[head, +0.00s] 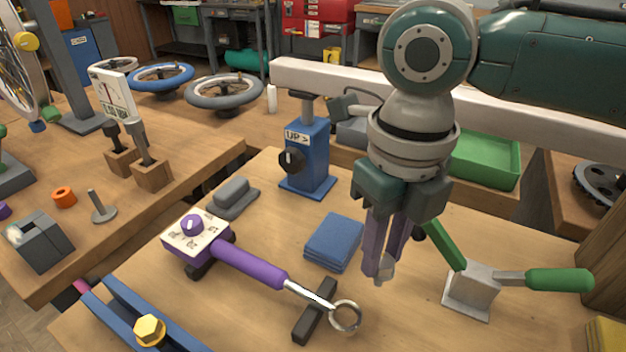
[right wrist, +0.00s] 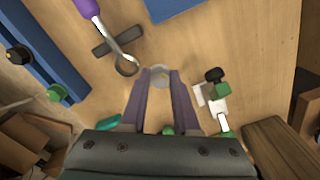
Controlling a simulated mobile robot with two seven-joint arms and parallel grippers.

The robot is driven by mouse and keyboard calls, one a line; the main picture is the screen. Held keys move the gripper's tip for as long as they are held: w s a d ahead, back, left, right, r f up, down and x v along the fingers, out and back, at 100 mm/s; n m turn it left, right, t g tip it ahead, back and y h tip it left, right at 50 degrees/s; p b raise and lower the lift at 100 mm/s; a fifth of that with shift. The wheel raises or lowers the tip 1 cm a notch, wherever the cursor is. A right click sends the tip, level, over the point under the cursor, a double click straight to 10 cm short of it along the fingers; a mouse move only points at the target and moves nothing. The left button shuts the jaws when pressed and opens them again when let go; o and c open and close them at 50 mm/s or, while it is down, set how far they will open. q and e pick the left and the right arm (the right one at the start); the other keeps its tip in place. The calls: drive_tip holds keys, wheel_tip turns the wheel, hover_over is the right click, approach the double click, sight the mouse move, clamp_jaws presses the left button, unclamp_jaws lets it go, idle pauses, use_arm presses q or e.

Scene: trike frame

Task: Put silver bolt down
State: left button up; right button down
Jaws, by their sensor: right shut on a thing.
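My right gripper (head: 380,256) hangs fingers down over the front bench, right of the blue cloth. Its purple fingers are shut on the silver bolt (head: 385,272). Only a small part of the bolt shows at the fingertips. In the right wrist view the silver bolt (right wrist: 159,78) sits between the tips of the right gripper (right wrist: 160,88). I cannot tell whether the bolt touches the bench. My left gripper is not in view.
A purple torque wrench (head: 250,266) lies to the left, its ring end near the bolt. A green-handled clamp (head: 470,288) stands to the right. The blue cloth (head: 334,242) lies behind left. A blue frame (head: 140,310) with a yellow bolt (head: 149,330) is front left. Bare wood lies in front.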

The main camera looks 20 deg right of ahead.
sight(383, 259)
drive_tip(key=shift+f+b, duration=0.35)
drive_tip(key=shift+f, duration=1.55)
drive_tip(key=shift+f, duration=0.15)
drive_tip(key=c, duration=0.7)
unclamp_jaws()
drive_tip(key=shift+o, duration=0.2)
